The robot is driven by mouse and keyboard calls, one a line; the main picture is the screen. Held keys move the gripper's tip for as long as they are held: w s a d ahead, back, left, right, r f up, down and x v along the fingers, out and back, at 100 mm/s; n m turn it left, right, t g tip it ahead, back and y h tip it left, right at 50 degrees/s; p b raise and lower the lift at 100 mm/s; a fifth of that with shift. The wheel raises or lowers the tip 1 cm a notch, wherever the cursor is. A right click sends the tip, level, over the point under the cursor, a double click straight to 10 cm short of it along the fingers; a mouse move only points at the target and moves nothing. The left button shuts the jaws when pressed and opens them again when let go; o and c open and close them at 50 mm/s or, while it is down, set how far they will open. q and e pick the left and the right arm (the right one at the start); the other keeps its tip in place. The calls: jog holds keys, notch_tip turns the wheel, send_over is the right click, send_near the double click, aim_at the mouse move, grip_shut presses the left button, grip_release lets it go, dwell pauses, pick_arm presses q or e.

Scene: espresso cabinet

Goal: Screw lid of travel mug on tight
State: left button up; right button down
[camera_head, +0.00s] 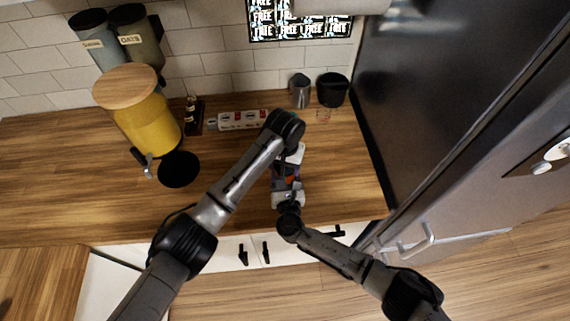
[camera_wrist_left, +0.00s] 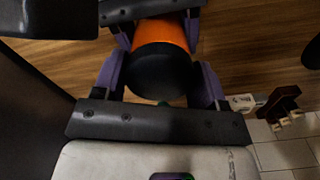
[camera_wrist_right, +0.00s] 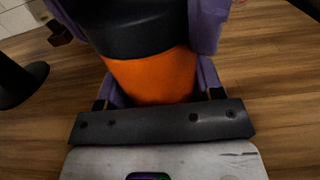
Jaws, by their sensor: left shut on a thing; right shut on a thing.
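The travel mug has an orange body (camera_wrist_right: 150,76) and a black lid (camera_wrist_right: 140,28). In the head view only a little orange of the mug (camera_head: 289,180) shows between my grippers. My left gripper (camera_wrist_left: 159,78) has its purple fingers shut on the black lid, one on each side. My right gripper (camera_wrist_right: 158,84) is shut on the orange body below the lid. The mug looks upright over the counter. The lid sits on top of the body. How tightly the lid is seated cannot be seen, and the mug's base is hidden.
A yellow dispenser with wooden lid (camera_head: 146,118) stands at left by a black round mat (camera_head: 179,169). At the back are a power strip (camera_head: 243,120), a metal pitcher (camera_head: 300,91) and a black container (camera_head: 333,89). A dark fridge (camera_head: 435,110) borders the right. The left counter is clear.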

pick_arm(q)
jog(key=o, duration=1.1)
jog(key=shift+c, duration=0.2)
notch_tip(320, 180, up, 12)
pick_arm(e)
jog(key=shift+c, duration=0.9)
grip_release()
pick_arm(q)
jog(key=shift+r+p, duration=0.4)
pick_arm(e)
jog(key=s+d, duration=0.1)
jog(key=s, duration=1.2)
jog(key=shift+s+d, duration=0.25)
jog(key=shift+s, duration=0.1)
